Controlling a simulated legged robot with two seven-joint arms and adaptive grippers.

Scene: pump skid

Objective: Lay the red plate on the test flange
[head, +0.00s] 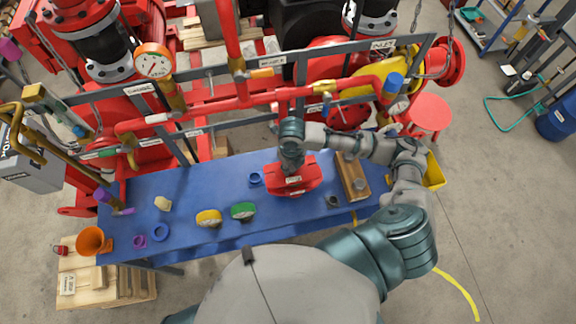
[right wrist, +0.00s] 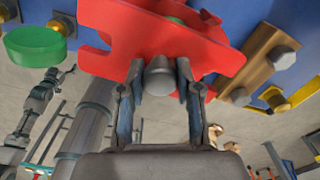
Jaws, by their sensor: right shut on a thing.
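The red plate (head: 306,177) is above the blue bench in the head view, below my right wrist. It has notched edges and fills the top of the right wrist view (right wrist: 120,42). My right gripper (head: 290,168) is shut on the plate's grey round knob (right wrist: 160,76), with a finger on each side. It hides part of the plate in the head view. I cannot tell whether the plate touches anything beneath it. I cannot tell for sure which thing is the test flange. My left gripper is not in view in the head picture.
The blue bench (head: 165,183) carries a yellow gauge (head: 208,218), a green gauge (head: 243,211), a blue ring (head: 255,178) and a wooden block with bolts (head: 352,177). Red pipework (head: 220,105) runs behind it.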

